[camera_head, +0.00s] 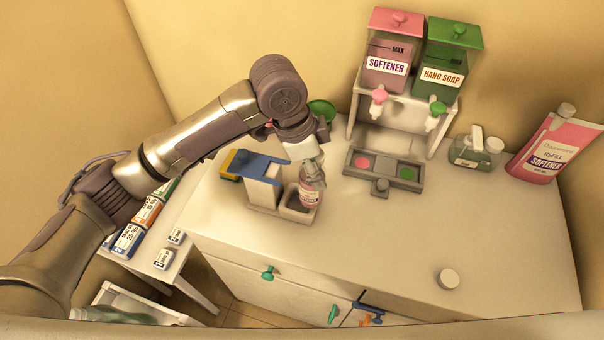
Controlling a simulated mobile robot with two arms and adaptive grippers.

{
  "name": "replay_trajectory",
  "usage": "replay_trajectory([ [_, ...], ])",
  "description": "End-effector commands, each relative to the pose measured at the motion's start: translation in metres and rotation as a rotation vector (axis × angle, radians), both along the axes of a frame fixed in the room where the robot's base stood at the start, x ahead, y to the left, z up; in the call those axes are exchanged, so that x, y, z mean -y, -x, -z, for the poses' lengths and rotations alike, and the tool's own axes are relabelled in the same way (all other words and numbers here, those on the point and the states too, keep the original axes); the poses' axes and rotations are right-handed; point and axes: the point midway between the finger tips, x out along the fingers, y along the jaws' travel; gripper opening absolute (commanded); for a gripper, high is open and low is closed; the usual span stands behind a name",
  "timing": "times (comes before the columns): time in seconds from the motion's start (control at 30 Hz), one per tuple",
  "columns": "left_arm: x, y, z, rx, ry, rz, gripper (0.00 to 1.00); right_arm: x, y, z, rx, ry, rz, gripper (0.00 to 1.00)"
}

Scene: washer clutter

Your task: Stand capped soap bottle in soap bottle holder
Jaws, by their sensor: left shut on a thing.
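A small clear pink bottle (309,194) with a label is in my left gripper (314,172), which is shut around its top. The gripper hides the bottle's cap. The bottle looks upright over the front right part of a low white holder (268,205) with a recess. I cannot tell whether its base rests in the recess or hangs just above it. A white block with a blue top (262,166) stands at the holder's left. My right gripper is not in view.
A rack holds a pink softener tank (388,68) and a green hand soap tank (442,76). A grey tray (350,162) lies before it. The front counter is mostly clear.

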Motion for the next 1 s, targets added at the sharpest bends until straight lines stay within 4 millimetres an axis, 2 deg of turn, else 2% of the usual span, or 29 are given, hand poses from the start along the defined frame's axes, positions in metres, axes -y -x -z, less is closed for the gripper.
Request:
replay_trajectory([
  [0.1,-0.017,-0.009,0.01,-0.002,-0.001,-0.004,0.0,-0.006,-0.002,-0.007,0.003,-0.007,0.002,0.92],
  [0.23,-0.024,-0.014,0.016,0.001,0.001,0.0,0.0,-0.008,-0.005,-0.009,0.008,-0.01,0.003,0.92],
  [0.57,-0.026,-0.014,0.054,0.001,0.001,-0.001,0.0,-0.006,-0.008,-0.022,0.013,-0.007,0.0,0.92],
  [0.93,-0.025,-0.014,0.06,0.002,0.002,-0.001,0.0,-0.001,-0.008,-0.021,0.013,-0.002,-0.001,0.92],
  [0.97,-0.026,-0.014,0.061,0.001,0.001,0.0,0.57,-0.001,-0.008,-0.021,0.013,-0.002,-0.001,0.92],
  [1.0,-0.026,-0.014,0.06,0.001,0.001,0.0,0.64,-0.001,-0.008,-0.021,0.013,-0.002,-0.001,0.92],
])
